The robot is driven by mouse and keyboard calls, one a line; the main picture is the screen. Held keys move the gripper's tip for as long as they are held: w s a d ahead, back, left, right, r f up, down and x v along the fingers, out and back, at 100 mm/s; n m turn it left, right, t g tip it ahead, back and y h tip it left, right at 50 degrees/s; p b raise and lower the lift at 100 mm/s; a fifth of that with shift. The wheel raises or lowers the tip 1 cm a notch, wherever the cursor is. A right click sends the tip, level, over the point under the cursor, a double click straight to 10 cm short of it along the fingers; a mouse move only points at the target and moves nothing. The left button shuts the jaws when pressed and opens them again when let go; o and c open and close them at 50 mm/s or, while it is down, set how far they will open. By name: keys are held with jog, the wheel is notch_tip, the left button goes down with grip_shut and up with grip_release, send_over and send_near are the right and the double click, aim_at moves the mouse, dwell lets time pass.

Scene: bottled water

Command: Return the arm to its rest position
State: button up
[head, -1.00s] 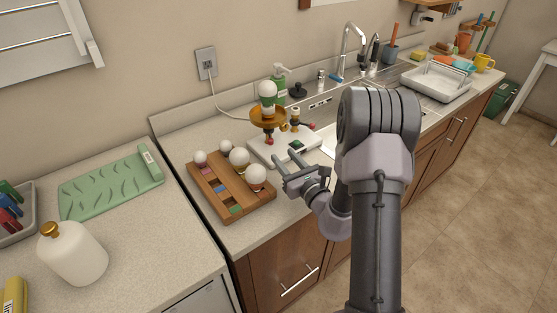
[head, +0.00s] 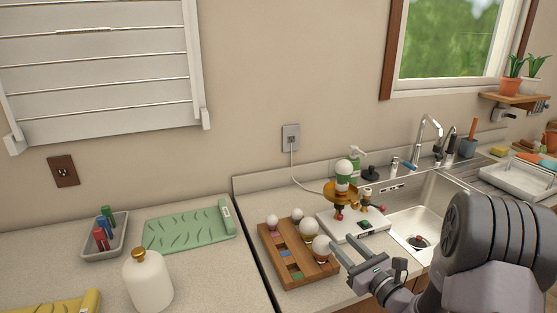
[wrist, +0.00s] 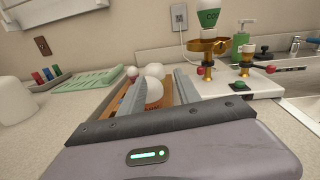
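My gripper (head: 362,263) is at the lower right of the head view, over the front of the counter. Its two fingers are apart with nothing between them, and it is just right of a wooden tray (head: 271,259) holding several white-topped bulbs. In the wrist view the open fingers (wrist: 160,92) point toward the tray and its white balls, which lie beyond them. My arm covers the front right part of the counter and part of the sink in the head view.
A white device with a gold ring holder (head: 343,192) and a white-topped bulb stands behind my gripper. The sink (head: 430,215) is to the right. A white bottle (head: 150,283), green mat (head: 185,229) and grey bin (head: 104,236) stand left.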

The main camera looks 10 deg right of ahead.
jog(key=s+a+r+n+g+y, duration=0.25)
jog(key=s+a+n+g, duration=0.2)
jog(key=a, duration=0.25)
jog(key=s+a+r+n+g+y, duration=0.25)
jog(key=s+a+r+n, duration=0.2)
jog(key=a, duration=0.25)
jog(key=s+a+r+n+g+y, duration=0.2)
jog(key=s+a+n+g, duration=0.25)
jog(key=a, duration=0.25)
jog(key=s+a+f+n+g+h, duration=0.1)
jog(key=s+n+g+h, duration=0.3)
jog(key=s+n, duration=0.7)
jog(key=s+d+r+n+t+h, duration=0.1)
jog(key=s+d+n+t+h, duration=0.1)
jog(key=s+d+t+h, duration=0.2)
jog(key=s+d+h, duration=0.2)
jog(key=d, duration=0.1)
jog(key=shift+d+r+h, duration=0.25)
jog(key=shift+d+h, duration=0.05)
jog(key=shift+n, duration=0.25)
